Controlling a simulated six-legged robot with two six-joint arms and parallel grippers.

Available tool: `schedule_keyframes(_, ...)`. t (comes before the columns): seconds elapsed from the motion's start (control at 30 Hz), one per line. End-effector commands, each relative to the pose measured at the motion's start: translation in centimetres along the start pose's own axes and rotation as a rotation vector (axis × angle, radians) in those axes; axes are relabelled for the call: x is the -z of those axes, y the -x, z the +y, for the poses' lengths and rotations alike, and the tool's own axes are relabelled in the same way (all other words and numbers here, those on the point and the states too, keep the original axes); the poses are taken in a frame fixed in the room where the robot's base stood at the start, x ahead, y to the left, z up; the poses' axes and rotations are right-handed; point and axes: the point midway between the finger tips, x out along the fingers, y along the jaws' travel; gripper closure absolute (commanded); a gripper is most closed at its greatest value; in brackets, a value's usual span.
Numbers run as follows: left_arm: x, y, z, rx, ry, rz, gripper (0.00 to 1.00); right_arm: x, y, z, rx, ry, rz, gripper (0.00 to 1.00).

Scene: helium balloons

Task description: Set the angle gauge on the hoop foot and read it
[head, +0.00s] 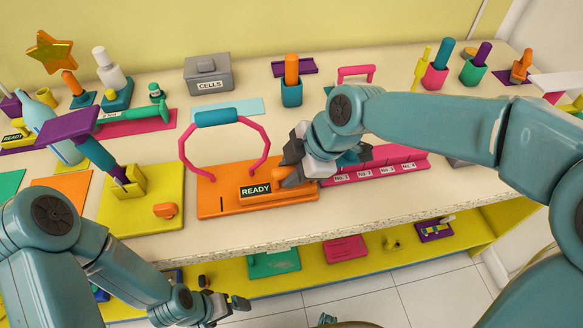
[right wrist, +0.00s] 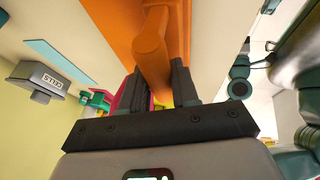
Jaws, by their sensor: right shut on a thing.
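The pink hoop (head: 266,137) with a teal top grip (head: 216,117) stands upright on an orange foot board (head: 225,205). A dark READY display (head: 255,191) sits on this board. I cannot tell which part is the angle gauge. My right gripper (head: 287,172) is at the board's right part, shut on an orange handle (head: 281,174). In the right wrist view the orange handle (right wrist: 152,58) runs between the fingers (right wrist: 158,88); its far end meets an orange surface. My left gripper (head: 230,304) hangs low in front of the table; its opening is unclear.
A pink rack (head: 375,172) with numbered labels stands close right of the right gripper. A yellow stand (head: 140,205) with a purple-topped tool is left of the board. A grey CELLS box (head: 208,73) is behind. Several items lie on the lower yellow shelf (head: 320,271).

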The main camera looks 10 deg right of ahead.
Motion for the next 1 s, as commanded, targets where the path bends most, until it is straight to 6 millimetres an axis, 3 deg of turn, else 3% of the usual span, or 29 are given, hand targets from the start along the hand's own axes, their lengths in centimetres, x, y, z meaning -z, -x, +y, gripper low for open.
schedule_keyframes(0.43,0.0,-0.3,-0.1,0.0,0.0,0.0,0.0,-0.1,-0.3,-0.1,-0.001,0.0,0.0,1.0)
schedule_keyframes(0.47,0.0,-0.3,-0.1,0.0,0.0,0.0,0.0,-0.1,-0.3,-0.1,-0.001,0.0,0.0,0.67)
schedule_keyframes(0.53,0.0,-0.3,-0.1,0.0,0.0,0.0,0.0,-0.1,-0.3,-0.1,-0.001,0.0,0.0,0.44)
schedule_keyframes(0.57,0.0,-0.3,-0.1,0.0,0.0,0.0,0.0,-0.1,-0.3,-0.1,-0.001,0.0,0.0,0.41)
schedule_keyframes(0.83,0.0,-0.3,-0.1,0.0,0.0,0.0,0.0,-0.1,-0.2,-0.1,0.0,0.0,0.0,0.41)
schedule_keyframes(1.0,0.0,0.4,0.1,0.0,0.0,0.0,0.0,-0.1,1.1,0.0,-0.001,0.0,0.0,0.41)
